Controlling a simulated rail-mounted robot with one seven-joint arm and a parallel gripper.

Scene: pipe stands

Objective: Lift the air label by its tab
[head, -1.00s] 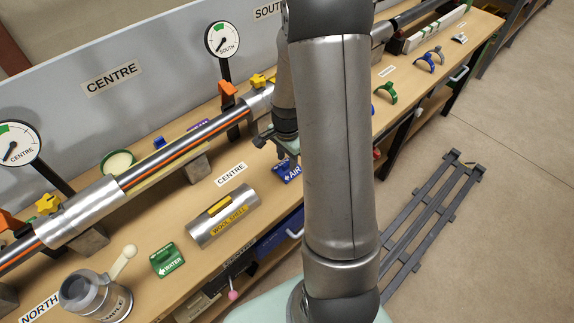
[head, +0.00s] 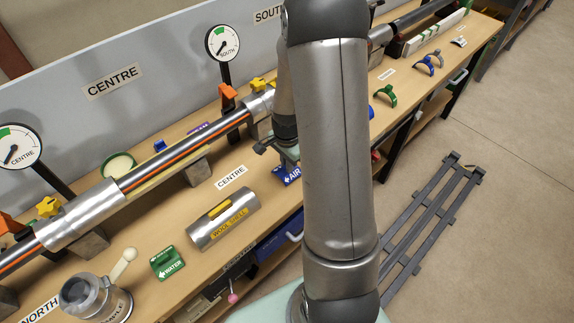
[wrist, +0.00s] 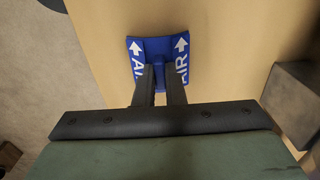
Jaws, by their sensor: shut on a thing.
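The air label (head: 292,175) is a small blue piece with white AIR lettering and an arrow, at the front edge of the wooden bench in the head view, partly hidden by my arm. In the wrist view the air label (wrist: 134,66) lies between and beyond my fingers, with a white arrow on each side.
A green water label (head: 167,262), a steel wool shell (head: 224,218) and a metal sample jug (head: 95,297) stand on the bench (head: 200,180). The long pipe (head: 165,158) runs behind them. Coloured clips (head: 385,96) lie farther right.

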